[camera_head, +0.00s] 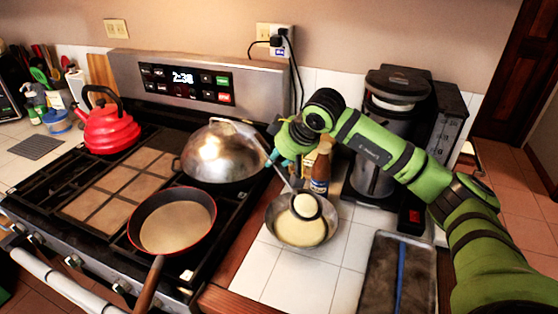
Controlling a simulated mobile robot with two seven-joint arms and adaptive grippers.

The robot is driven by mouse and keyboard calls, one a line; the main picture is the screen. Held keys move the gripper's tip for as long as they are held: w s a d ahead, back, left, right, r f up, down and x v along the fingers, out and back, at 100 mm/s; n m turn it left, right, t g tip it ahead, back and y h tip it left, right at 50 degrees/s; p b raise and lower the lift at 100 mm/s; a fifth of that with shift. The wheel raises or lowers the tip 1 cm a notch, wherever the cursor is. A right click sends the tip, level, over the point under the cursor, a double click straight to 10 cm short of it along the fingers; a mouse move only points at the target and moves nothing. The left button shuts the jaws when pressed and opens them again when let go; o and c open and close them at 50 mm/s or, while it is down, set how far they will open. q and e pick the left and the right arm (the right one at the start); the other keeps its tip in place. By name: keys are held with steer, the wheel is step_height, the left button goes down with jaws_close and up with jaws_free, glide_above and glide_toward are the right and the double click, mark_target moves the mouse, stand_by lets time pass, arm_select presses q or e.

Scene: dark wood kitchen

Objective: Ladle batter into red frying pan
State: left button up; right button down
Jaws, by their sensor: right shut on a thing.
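The red frying pan (143,207) sits on the front burner of the stove, its wooden handle pointing to the front. Its inside is pale tan; I cannot tell whether that is batter or the pan's surface. A metal bowl (279,232) with pale batter stands on the white tiled counter right of the stove. The ladle (306,207) has its cup, full of pale batter, in or just over the bowl; I cannot tell whether it touches. My right gripper (277,156) is shut on the ladle's handle, above and left of the bowl. My left gripper is not in view.
A domed metal lid or wok (217,150) sits on the burner behind the pan. A red kettle (108,130) is at the back left. A bottle (321,172) and coffee maker (374,150) stand behind the bowl. A dark tray (375,283) lies at the front right.

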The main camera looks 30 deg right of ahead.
mark_target(269, 149)
steer(key=shift+r+p, duration=0.45)
steer(key=shift+r, duration=0.5)
steer(key=shift+w+r+p, duration=0.15)
steer(key=shift+r+p, duration=0.15)
steer(key=shift+p, duration=0.2)
steer(key=w+r+g+p, duration=0.1)
steer(key=p, duration=0.3)
steer(key=shift+w+a+r, duration=0.1)
steer(key=shift+w+a, duration=0.05)
steer(key=shift+w, duration=0.1)
steer(key=shift+a+g, duration=0.1)
steer(key=shift+g, duration=0.2)
